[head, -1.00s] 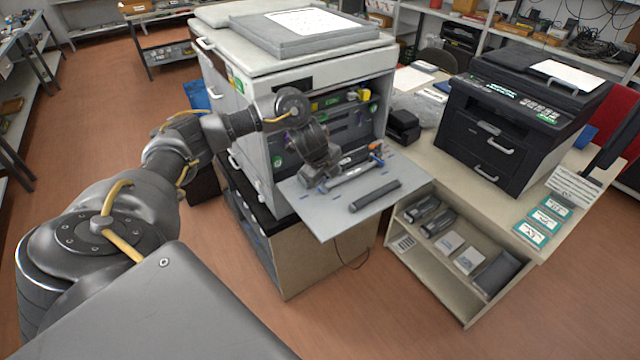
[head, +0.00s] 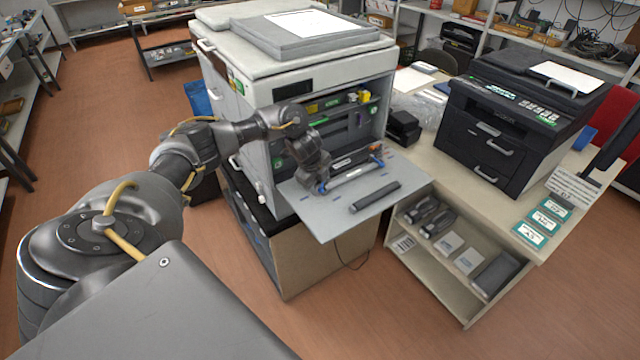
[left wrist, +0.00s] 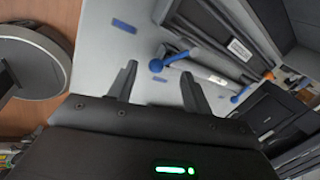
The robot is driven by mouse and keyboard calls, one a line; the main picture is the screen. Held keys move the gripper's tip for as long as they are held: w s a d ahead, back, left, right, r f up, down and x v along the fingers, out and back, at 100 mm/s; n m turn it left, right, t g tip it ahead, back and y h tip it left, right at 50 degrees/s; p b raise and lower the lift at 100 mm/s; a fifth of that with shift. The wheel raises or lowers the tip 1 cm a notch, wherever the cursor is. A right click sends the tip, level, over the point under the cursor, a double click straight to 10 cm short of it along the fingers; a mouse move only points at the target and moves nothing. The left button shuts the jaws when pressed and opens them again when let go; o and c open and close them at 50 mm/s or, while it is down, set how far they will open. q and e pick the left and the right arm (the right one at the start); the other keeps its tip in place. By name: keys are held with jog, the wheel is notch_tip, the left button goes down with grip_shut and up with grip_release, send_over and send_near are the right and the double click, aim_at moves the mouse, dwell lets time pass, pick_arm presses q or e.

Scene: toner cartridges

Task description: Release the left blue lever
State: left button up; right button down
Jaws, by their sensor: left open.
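The left blue lever (left wrist: 156,66), a short rod with a round blue knob, shows in the left wrist view between and just beyond my fingertips. I cannot tell whether they touch it. My left gripper (left wrist: 158,78) is open, with its two dark fingers spread on either side of the knob. A second blue lever (left wrist: 236,98) shows to the right in the left wrist view. My right gripper is out of view.
The large printer (head: 310,78) stands open behind the flap. A dark cylinder (head: 375,196) lies near the flap's front edge. A black printer (head: 500,130) stands on the desk to the right.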

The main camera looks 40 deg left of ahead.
pick_arm(q)
jog(key=shift+x, duration=0.9)
jog(key=shift+c, duration=0.3)
